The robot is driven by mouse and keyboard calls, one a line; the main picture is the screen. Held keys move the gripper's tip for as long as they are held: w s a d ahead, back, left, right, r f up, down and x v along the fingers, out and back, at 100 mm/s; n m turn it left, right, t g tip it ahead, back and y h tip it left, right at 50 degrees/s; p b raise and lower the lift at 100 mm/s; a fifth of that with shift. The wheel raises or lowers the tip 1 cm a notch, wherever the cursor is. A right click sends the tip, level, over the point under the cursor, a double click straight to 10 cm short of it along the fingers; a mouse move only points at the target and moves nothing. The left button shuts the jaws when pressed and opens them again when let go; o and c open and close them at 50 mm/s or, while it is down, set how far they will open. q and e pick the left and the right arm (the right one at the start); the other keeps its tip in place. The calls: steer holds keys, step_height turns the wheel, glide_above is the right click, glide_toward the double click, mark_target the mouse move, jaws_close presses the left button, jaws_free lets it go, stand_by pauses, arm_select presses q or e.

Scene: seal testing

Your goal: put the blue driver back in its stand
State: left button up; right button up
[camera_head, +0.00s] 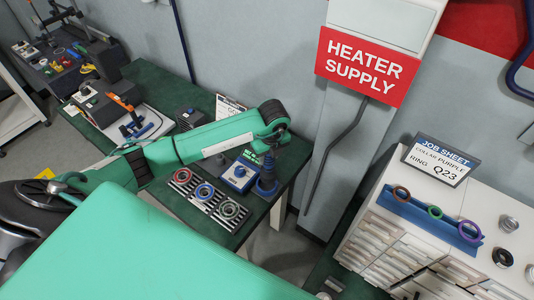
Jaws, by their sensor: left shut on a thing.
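My left gripper (268,152) points down from the wrist at the right end of the green table. It is shut on a dark blue upright thing (266,185), which looks like the blue driver; the fingers hide much of it. Its lower end is close to the table top, and I cannot tell whether it sits in a stand. No separate stand shows clearly there. My right gripper is not in view.
A blue box with a knob (240,177) stands just left of the gripper. A rack of rings (187,182) lies nearer. The table's right edge (294,180) is close. A white cabinet with a job sheet (440,160) stands at right.

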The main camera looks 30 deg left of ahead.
mark_target(267, 168)
arm_select(q)
steer(key=shift+a+f+n, duration=0.25)
steer(key=shift+n, duration=0.45)
steer(key=shift+f+b, duration=0.9)
steer(key=shift+f, duration=0.6)
steer(key=shift+f+b, duration=0.3)
steer(key=shift+f, duration=0.35)
steer(key=shift+f+b, duration=0.45)
steer(key=shift+b, duration=0.1)
steer(key=shift+f+b, duration=0.4)
steer(key=shift+f, duration=0.1)
steer(key=shift+f+b, duration=0.3)
steer(key=shift+b, duration=0.05)
